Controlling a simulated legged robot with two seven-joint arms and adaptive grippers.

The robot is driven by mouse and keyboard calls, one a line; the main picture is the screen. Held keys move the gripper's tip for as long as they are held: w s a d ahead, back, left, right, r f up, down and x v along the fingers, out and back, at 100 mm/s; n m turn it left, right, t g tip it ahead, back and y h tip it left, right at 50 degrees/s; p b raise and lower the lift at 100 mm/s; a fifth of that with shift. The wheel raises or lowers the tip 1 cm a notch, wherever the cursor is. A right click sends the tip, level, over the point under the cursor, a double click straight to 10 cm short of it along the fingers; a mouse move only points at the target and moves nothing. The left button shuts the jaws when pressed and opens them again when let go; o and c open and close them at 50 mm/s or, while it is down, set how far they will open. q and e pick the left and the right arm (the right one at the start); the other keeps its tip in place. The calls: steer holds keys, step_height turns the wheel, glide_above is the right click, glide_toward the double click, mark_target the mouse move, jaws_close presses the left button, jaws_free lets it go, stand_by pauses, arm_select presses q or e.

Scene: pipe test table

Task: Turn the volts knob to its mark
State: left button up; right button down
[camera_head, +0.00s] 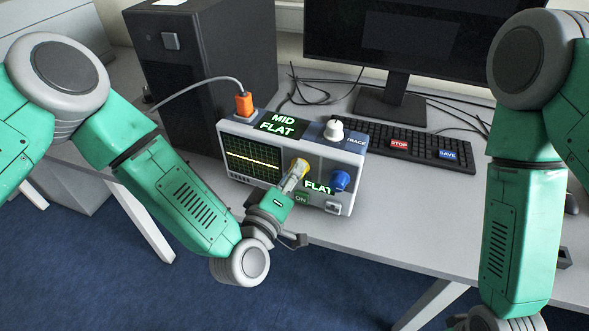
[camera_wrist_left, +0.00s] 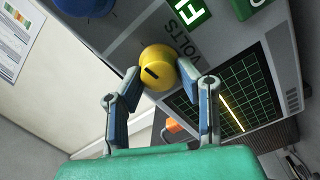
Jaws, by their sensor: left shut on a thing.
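The yellow volts knob (camera_head: 300,166) is on the front panel of the grey test box (camera_head: 340,153), right of its screen (camera_head: 252,161). My left gripper (camera_head: 293,175) is shut on it and partly covers it in the head view. In the left wrist view the knob (camera_wrist_left: 157,62) sits between the fingertips of my left gripper (camera_wrist_left: 168,82). A dark pointer line shows on its face, beside the printed word VOLTS (camera_wrist_left: 181,42). The screen shows a nearly flat yellow trace. I cannot make out a target mark. My right gripper is out of view.
A blue knob (camera_head: 340,180) and green ON button (camera_head: 301,198) are close to the volts knob. A white knob (camera_head: 333,130) and an orange plug (camera_head: 244,104) are on top. Behind are a keyboard (camera_head: 420,146), monitor and black computer tower (camera_head: 205,70).

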arm_select(q)
steer(key=shift+a+f+m, duration=0.2)
steer(key=shift+f+m, duration=0.05)
steer(key=shift+m, duration=0.35)
steer(key=shift+s+f, duration=0.1)
steer(key=o, duration=1.1)
steer(key=v, duration=1.1)
steer(key=shift+s+a, duration=0.2)
steer(key=shift+s, duration=0.15)
